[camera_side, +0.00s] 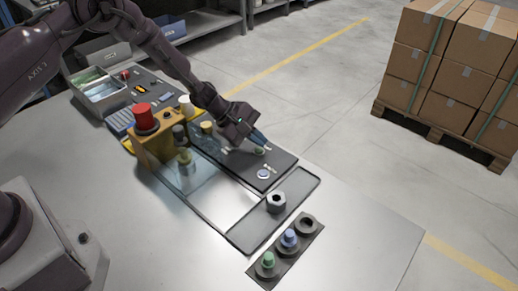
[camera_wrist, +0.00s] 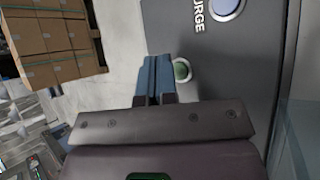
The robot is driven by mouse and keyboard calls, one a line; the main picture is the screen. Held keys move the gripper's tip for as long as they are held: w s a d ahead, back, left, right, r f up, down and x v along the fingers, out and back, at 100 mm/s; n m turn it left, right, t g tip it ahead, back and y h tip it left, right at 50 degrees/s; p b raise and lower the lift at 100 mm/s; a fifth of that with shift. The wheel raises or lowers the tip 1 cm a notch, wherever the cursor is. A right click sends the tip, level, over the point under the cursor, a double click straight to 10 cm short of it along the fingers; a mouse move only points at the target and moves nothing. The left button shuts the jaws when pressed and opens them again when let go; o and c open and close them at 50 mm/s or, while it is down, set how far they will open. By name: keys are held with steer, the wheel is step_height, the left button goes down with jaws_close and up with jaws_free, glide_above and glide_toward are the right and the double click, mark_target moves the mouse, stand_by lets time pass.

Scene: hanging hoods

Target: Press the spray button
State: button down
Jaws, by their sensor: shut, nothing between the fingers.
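A dark grey panel (camera_side: 232,163) on the bench carries a green button (camera_side: 259,151) and a blue-white button (camera_side: 263,174). My gripper (camera_side: 267,147) is shut and empty, its blue fingertips low over the panel's edge beside the green button. In the wrist view, the shut fingertips (camera_wrist: 154,60) lie just left of the green button (camera_wrist: 182,70), which they partly cover. The blue button (camera_wrist: 226,7) at the top has a label reading "URGE", cut off by the frame. No label reading "spray" is legible. I cannot tell whether the fingertips touch the panel.
A framed glass pane (camera_side: 196,182) lies left of the panel. A mustard block with a red knob (camera_side: 145,116) stands behind. Boxes (camera_side: 440,70) stand on a floor pallet.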

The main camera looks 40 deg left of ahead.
mark_target(258, 151)
steer(key=shift+f, duration=0.4)
steer(key=shift+f, duration=0.4)
stand_by(0.9)
steer(key=shift+r, duration=0.8)
steer(key=shift+r, duration=2.5)
